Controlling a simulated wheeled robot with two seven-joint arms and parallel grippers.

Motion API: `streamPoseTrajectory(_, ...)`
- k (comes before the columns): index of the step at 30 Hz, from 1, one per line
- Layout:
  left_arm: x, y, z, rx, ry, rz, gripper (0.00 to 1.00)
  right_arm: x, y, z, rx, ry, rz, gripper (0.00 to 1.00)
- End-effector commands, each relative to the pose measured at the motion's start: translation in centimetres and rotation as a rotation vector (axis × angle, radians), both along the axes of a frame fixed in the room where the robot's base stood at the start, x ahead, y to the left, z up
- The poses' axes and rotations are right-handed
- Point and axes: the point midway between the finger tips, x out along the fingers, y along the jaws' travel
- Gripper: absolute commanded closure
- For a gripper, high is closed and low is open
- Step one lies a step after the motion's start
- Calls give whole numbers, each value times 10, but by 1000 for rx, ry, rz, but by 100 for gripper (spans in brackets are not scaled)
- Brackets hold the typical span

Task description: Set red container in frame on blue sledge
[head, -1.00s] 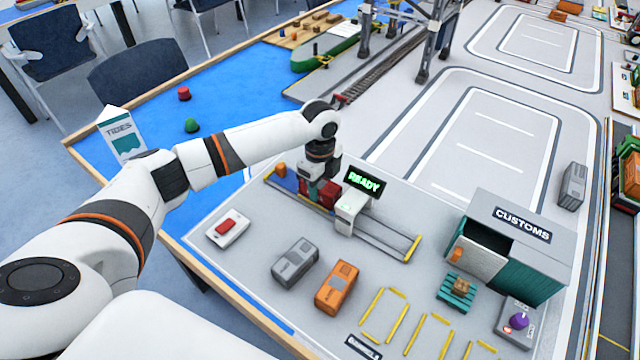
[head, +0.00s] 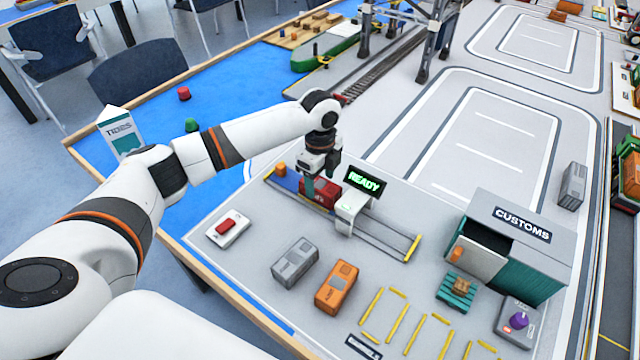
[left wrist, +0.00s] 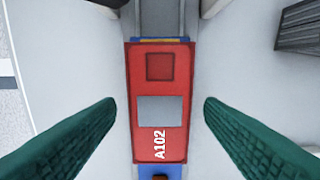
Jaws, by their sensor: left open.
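The red container (head: 319,192), marked A102, sits on the blue sledge (head: 286,183) on the rail track beside the READY sign. In the left wrist view the red container (left wrist: 160,110) lies lengthwise along the track, with blue sledge edges (left wrist: 160,170) showing at both ends. My left gripper (head: 318,184) is above the container. Its two green fingers stand open, one on each side and apart from the container (left wrist: 158,125). Part of the container is hidden behind the gripper in the head view. My right gripper is not in view.
The READY display post (head: 352,205) stands close to the right of the container. A grey container (head: 295,262) and an orange container (head: 337,287) stand in front. A red button box (head: 228,229) is at the left. The customs shed (head: 515,245) is at the right.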

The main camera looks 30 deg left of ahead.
Motion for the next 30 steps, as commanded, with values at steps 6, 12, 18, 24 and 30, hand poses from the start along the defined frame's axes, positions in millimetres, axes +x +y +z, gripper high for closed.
streamPoseTrajectory(6,1,0,51,-1,-4,-1,38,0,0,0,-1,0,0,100)
streamPoseTrajectory(12,1,0,84,-1,-3,1,38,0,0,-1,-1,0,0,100)
streamPoseTrajectory(18,0,0,96,0,-1,1,38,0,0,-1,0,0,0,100)
streamPoseTrajectory(24,0,0,97,0,0,0,38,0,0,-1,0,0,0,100)
streamPoseTrajectory(30,0,0,97,0,0,0,38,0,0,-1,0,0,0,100)
